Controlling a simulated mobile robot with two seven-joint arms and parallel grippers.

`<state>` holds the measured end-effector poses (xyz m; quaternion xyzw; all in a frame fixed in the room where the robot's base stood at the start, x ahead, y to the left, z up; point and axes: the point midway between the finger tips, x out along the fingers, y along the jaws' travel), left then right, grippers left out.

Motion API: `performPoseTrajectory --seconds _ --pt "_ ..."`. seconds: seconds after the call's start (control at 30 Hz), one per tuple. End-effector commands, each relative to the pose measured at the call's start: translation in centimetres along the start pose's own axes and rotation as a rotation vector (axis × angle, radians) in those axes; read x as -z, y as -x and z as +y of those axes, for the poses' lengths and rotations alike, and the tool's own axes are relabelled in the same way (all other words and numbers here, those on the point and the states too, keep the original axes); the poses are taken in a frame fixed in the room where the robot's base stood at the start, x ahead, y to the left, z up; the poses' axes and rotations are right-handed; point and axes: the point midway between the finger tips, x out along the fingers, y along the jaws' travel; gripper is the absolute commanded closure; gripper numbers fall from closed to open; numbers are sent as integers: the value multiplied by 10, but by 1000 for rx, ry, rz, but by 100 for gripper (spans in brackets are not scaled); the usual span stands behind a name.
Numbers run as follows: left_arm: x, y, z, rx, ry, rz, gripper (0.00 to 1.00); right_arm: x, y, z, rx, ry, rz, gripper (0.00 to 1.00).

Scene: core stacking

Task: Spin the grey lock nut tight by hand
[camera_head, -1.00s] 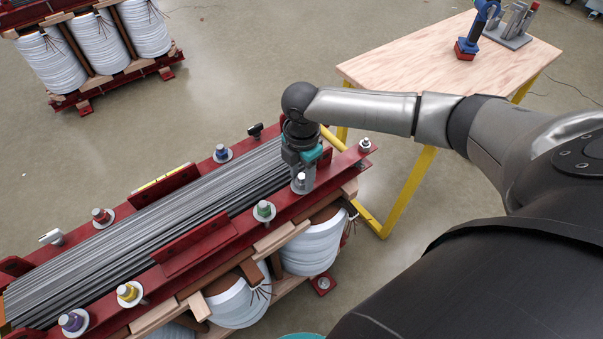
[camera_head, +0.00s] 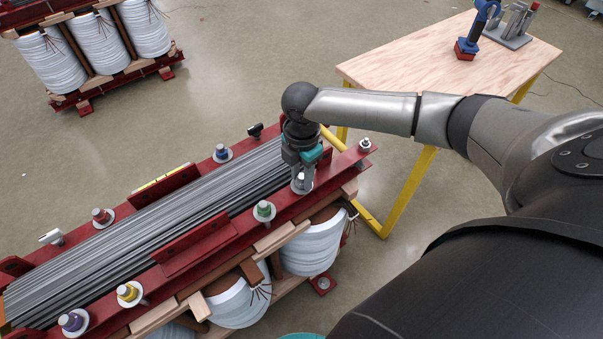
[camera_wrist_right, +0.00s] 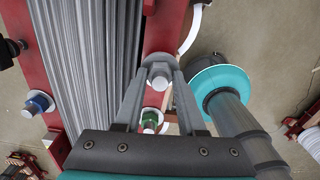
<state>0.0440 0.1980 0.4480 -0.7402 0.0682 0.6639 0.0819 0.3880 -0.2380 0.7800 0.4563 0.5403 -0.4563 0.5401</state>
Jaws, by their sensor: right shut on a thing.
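The grey lock nut (camera_wrist_right: 160,71) sits on a bolt in the red clamp beam (camera_head: 232,227), near the beam's right end. My right gripper (camera_head: 301,184) points down over that bolt from above. In the right wrist view its two grey fingers (camera_wrist_right: 160,80) close on opposite sides of the nut, and the pale bolt end shows between them. In the head view the fingers partly hide the nut, and a pale washer shows under it. My left gripper is in neither view.
A green nut (camera_head: 264,210) stands on the same beam, left of my gripper. A bare bolt with nut (camera_head: 365,145) is at the beam's far right end. Blue (camera_head: 221,152) and red (camera_head: 101,215) nuts line the far beam. A wooden table (camera_head: 420,70) stands behind.

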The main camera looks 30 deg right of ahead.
Motion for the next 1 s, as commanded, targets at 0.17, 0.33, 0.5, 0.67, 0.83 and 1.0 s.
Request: performPoseTrajectory --seconds 0.17,0.33,0.5,0.67,0.83,1.0 --pt "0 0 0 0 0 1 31 0 0 0 0 -1 -1 100" --pt "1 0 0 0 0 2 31 0 0 0 0 -1 -1 100" --pt "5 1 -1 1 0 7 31 0 1 0 0 -7 -1 100" --pt "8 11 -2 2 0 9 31 0 3 0 2 -65 0 100" --pt "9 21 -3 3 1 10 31 0 3 0 1 -145 -1 100" --pt "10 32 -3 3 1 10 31 0 3 0 2 -229 -1 100"
